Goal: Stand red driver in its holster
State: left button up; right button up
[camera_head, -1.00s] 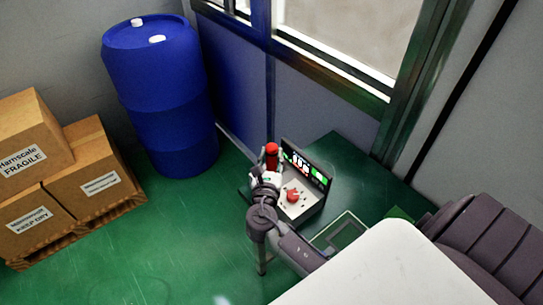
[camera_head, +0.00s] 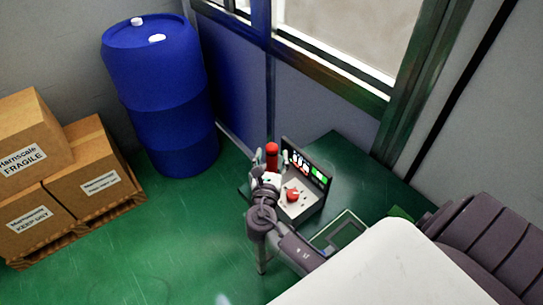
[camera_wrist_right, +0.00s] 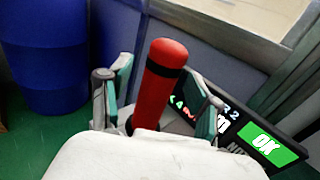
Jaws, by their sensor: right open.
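The red driver (camera_head: 272,152) stands roughly upright at the left side of the box with the screen. In the right wrist view its red handle with a dark ring (camera_wrist_right: 160,85) leans slightly to the right in the picture. My right gripper (camera_head: 270,166) is open around the driver, with fingers on both sides of the handle. In the right wrist view a gap shows between the handle and the fingers (camera_wrist_right: 158,95). The gripper body hides the driver's lower end, and I cannot make out the holster. My left gripper is not in view.
The box has a screen (camera_head: 308,171) with a green field reading OK, and a red button (camera_head: 293,194). It stands on a dark green table (camera_head: 345,160) by the window wall. A blue barrel (camera_head: 165,105) and cardboard boxes (camera_head: 85,170) stand left. A white surface (camera_head: 400,270) is in front.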

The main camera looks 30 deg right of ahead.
jog(key=v, duration=1.1)
jog(key=shift+s+a, duration=0.3)
